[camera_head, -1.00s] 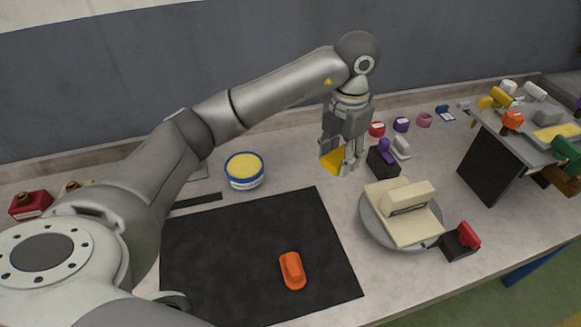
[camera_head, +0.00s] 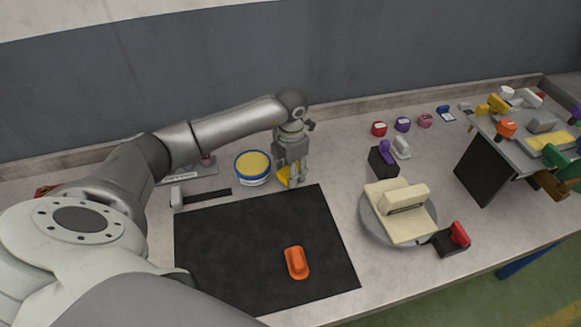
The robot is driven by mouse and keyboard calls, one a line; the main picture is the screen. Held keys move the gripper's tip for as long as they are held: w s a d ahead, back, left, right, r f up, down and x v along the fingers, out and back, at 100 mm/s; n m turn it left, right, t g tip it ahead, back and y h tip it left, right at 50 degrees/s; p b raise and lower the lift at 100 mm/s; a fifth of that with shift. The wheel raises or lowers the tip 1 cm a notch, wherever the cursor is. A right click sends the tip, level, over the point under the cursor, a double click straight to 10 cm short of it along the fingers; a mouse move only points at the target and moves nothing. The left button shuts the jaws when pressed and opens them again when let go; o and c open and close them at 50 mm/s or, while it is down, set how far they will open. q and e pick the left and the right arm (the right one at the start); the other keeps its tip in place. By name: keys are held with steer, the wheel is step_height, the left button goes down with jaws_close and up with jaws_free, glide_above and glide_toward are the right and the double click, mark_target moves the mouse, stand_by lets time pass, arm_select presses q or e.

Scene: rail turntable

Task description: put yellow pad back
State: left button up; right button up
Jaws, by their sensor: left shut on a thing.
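My left gripper (camera_head: 292,180) is shut on the yellow pad (camera_head: 283,175) and points down. It is just right of a round white and blue tub with a yellow top (camera_head: 253,166), near the back edge of the black mat (camera_head: 240,240). Part of the yellow pad is hidden behind the fingers. I cannot tell whether the pad touches the table. My right gripper is not in view.
An orange block (camera_head: 296,262) lies on the black mat. A round turntable (camera_head: 368,222) with cream blocks stands to the right, beside a red-handled stamp (camera_head: 459,234). A purple-handled stamp (camera_head: 386,152) stands behind it. A raised rack (camera_head: 487,165) is at far right.

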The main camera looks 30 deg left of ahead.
arm_select(q)
steer(key=shift+f, duration=0.35)
steer(key=shift+f+b, duration=0.45)
steer(key=o, duration=1)
steer(key=shift+c, duration=0.2)
steer(key=shift+r, duration=0.1)
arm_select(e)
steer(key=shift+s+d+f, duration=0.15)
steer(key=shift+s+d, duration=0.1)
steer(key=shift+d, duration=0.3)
